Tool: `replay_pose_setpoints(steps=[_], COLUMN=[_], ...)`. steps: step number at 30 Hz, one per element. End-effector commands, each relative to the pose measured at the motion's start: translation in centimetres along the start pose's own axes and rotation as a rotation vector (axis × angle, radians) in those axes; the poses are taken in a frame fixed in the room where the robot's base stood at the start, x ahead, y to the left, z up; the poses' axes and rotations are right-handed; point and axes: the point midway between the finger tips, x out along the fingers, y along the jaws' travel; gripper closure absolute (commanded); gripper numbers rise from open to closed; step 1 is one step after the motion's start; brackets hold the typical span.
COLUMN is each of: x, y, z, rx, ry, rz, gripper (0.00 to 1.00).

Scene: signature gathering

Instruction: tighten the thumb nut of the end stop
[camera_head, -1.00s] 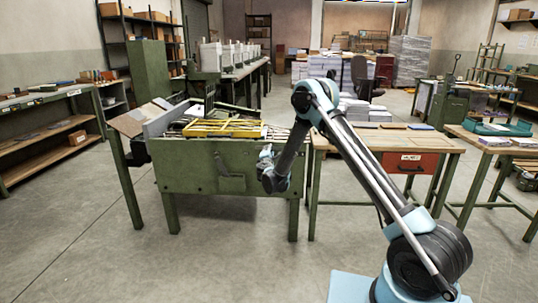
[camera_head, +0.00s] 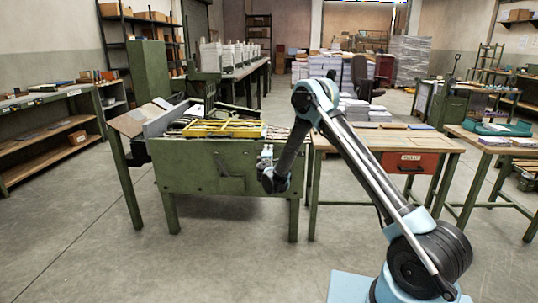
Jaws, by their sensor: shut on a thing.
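A green gathering machine (camera_head: 205,183) stands left of centre, with a yellow frame (camera_head: 222,128) across its top. My gripper (camera_head: 266,152) is at the right end of the machine's front, near its upper edge. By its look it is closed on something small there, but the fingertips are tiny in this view. The thumb nut and the end stop cannot be made out; my gripper and wrist cover that spot.
A wooden-topped bench (camera_head: 385,140) with a red drawer (camera_head: 409,163) stands right of the machine, close beside my arm. Another bench (camera_head: 505,147) is at the far right. The floor in front of the machine is clear.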

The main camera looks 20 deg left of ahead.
Motion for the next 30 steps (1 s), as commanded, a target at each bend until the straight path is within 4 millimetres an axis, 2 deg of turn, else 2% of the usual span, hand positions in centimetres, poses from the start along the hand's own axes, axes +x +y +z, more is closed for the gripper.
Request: replay_pose_setpoints(steps=[2, 3, 5, 15, 19, 23, 30], x=[0.1, 0.1, 0.1, 0.0, -0.8, -2.6, -7.3], y=[-0.2, -0.2, -0.2, -0.1, 0.0, -0.1, -0.1], z=[0.6, 0.6, 0.5, 0.2, 0.1, 0.0, 0.1], rx=[0.003, 0.003, 0.003, 0.000, 0.000, 0.000, 0.001], ry=[-0.010, -0.010, -0.009, -0.004, -0.002, 0.000, -0.001], rz=[-0.002, -0.002, -0.002, -0.001, -0.001, -0.001, -0.001], gripper=[0.97, 0.66, 0.53, 0.52, 0.52, 0.52, 0.52])
